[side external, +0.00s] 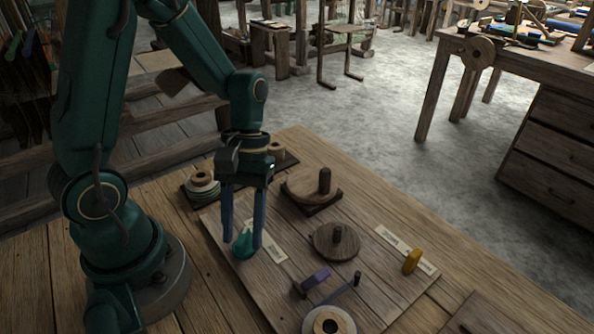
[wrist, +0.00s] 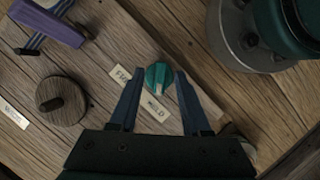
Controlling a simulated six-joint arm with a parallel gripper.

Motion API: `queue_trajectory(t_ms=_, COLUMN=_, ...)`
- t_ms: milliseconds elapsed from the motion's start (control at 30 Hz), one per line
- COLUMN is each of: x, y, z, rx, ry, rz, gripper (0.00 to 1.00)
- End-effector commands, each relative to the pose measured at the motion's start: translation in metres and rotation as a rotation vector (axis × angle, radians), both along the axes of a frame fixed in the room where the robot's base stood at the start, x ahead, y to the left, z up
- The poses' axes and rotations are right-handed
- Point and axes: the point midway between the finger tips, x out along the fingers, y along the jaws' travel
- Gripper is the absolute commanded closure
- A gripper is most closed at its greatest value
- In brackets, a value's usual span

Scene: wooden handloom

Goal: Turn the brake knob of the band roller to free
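A teal knob (side external: 243,244) sits on the wooden board near its left edge, beside a pale label strip; it also shows in the wrist view (wrist: 158,78). In the wrist view, the strip has a "FREE" label (wrist: 122,76) at the knob's upper left and a "HOLD" label (wrist: 155,108) below it. The knob's ridge runs roughly up and down there; which label it points to is hard to tell. My gripper (side external: 242,238) points down over the knob, with its two fingers apart on either side; the wrist view also shows the gripper (wrist: 159,72) open around it. Contact is not clear.
Spools (side external: 202,184) stand behind my gripper. A pale roll (side external: 329,321) lies at the front.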

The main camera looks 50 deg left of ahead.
Motion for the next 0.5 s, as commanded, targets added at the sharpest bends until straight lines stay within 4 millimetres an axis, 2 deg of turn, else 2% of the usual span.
queue_trajectory(t_ms=33, x=0.0001, y=0.0001, z=0.0001, rx=0.000, ry=0.000, rz=0.000, gripper=0.68)
queue_trajectory(t_ms=100, x=0.0002, y=0.0000, z=0.0001, rx=0.000, ry=0.000, rz=0.000, gripper=0.95)
queue_trajectory(t_ms=133, x=0.0001, y=0.0001, z=0.0001, rx=0.000, ry=0.000, rz=0.000, gripper=1.00)
queue_trajectory(t_ms=500, x=0.0005, y=-0.0001, z=0.0004, rx=0.000, ry=-0.002, rz=-0.032, gripper=1.00)
